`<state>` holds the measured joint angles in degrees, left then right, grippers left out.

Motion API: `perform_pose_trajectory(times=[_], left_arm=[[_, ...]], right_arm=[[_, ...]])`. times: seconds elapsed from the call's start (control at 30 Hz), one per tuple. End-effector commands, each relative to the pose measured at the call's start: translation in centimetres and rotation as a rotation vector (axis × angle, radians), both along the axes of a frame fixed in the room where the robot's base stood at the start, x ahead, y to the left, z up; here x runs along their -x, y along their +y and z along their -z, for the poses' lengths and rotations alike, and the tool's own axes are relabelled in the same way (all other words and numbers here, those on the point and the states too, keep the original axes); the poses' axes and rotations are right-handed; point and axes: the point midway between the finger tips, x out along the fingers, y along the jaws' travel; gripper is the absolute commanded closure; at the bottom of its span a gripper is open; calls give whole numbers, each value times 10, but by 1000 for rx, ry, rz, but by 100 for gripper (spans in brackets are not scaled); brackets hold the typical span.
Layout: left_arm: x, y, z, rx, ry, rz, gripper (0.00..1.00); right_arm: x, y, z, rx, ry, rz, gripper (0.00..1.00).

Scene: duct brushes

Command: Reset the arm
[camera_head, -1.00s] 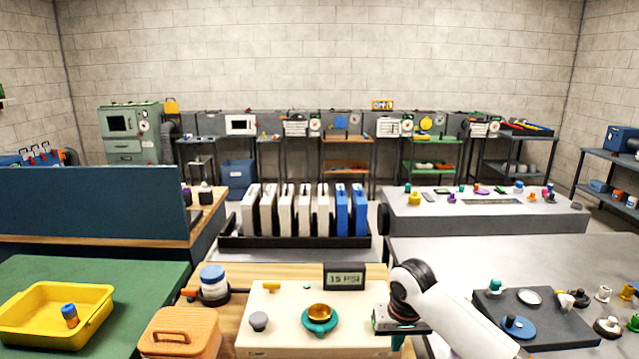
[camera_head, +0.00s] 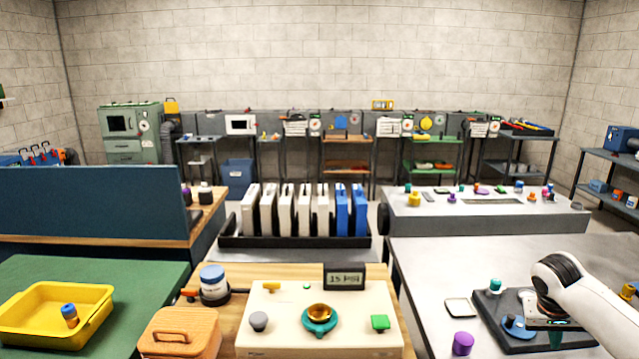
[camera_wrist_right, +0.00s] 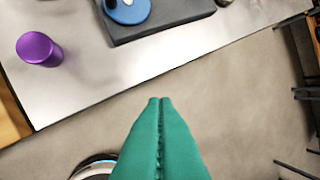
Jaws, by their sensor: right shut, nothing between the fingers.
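My right gripper (camera_head: 555,340) is at the right side of the head view, over the grey table and the dark tray area. In the right wrist view its green fingers (camera_wrist_right: 160,102) are pressed together with nothing between them. The floor and the table edge lie beyond the fingertips there. The right arm is white with a black joint and comes in from the right edge. My left gripper does not show.
The dark tray (camera_head: 488,310) holds a blue disc (camera_head: 517,327). A purple knob (camera_head: 462,343) stands near the front. A beige panel (camera_head: 278,340) has a green square button (camera_head: 380,322) and a brass knob (camera_head: 320,312). A yellow bin (camera_head: 98,296) is at left.

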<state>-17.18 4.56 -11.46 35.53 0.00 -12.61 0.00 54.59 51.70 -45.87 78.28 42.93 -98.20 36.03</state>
Motion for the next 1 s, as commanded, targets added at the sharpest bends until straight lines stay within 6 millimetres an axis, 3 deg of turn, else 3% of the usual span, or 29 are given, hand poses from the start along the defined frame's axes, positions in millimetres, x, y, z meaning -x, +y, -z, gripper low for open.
perform_pose_trajectory(times=[0.07,0.27,0.47,0.57,0.7,0.8,1.0], left_arm=[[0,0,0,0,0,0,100],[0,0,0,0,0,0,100],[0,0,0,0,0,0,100],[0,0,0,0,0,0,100],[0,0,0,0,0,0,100],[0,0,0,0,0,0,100],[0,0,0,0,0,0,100]], right_arm=[[12,-31,-9,33,0,45,100],[21,-75,63,74,-8,13,100],[58,-138,141,170,5,-55,100],[95,-179,185,242,37,-117,100],[168,-238,239,357,115,-251,100],[226,-273,265,426,186,-366,100],[329,-319,290,501,324,-578,100]])
